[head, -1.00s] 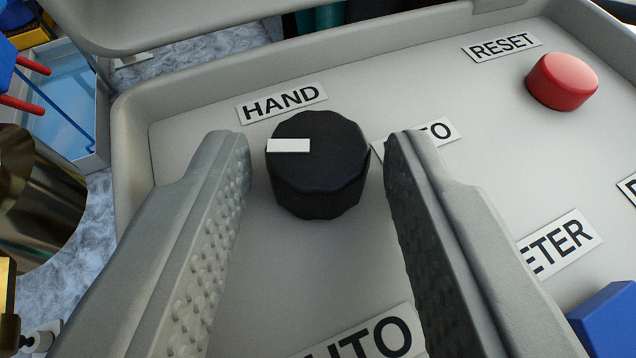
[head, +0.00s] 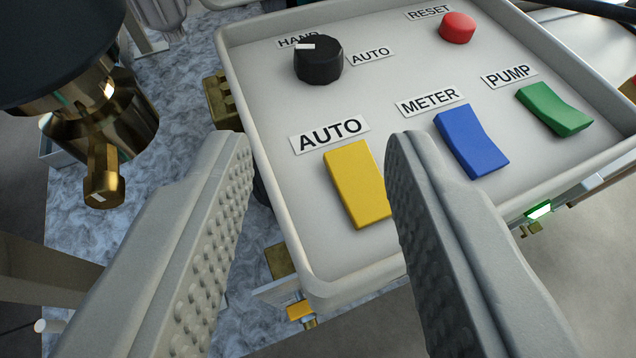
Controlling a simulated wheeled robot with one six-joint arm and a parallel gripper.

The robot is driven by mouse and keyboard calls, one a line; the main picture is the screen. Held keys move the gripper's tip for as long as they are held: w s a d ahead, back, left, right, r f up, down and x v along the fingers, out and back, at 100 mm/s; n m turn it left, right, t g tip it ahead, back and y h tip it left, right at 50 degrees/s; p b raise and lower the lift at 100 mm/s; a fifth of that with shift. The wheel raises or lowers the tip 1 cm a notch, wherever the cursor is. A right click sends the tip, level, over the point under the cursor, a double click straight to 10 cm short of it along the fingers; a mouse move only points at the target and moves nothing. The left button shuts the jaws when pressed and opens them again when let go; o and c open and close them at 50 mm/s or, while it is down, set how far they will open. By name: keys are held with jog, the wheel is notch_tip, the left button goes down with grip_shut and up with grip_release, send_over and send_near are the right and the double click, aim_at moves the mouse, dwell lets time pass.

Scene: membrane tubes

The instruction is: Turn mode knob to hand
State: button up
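The mode knob (head: 319,61) is a black, ridged dial with a white marker on top, near the back left of the grey control panel (head: 262,92). Its marker sits on the left side of the top, close to the HAND label (head: 287,41), which the knob partly covers. The AUTO label (head: 371,56) lies to the knob's right. My gripper (head: 318,150) is open and empty, its two ridged fingers in the foreground. It is apart from the knob, which stands farther off beyond the fingertips.
A yellow rocker switch (head: 358,184) shows between my fingers, under a larger AUTO label (head: 329,134). Blue (head: 471,142) and green (head: 554,108) rockers and a red reset button (head: 457,28) are to the right. A raised rim surrounds the panel. Brass fittings (head: 103,130) stand at left.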

jog(key=v, duration=0.5)
jog(key=shift+s+r, duration=0.15)
jog(key=shift+s, duration=0.2)
jog(key=shift+a, duration=0.1)
jog(key=m+g+h, duration=0.1)
jog(key=m+h, duration=0.3)
jog(key=h, duration=0.1)
send_near(312, 58)
jog(key=x, duration=0.8)
jog(key=shift+w, duration=0.35)
jog(key=shift+c, duration=0.5)
jog(key=c, duration=0.6)
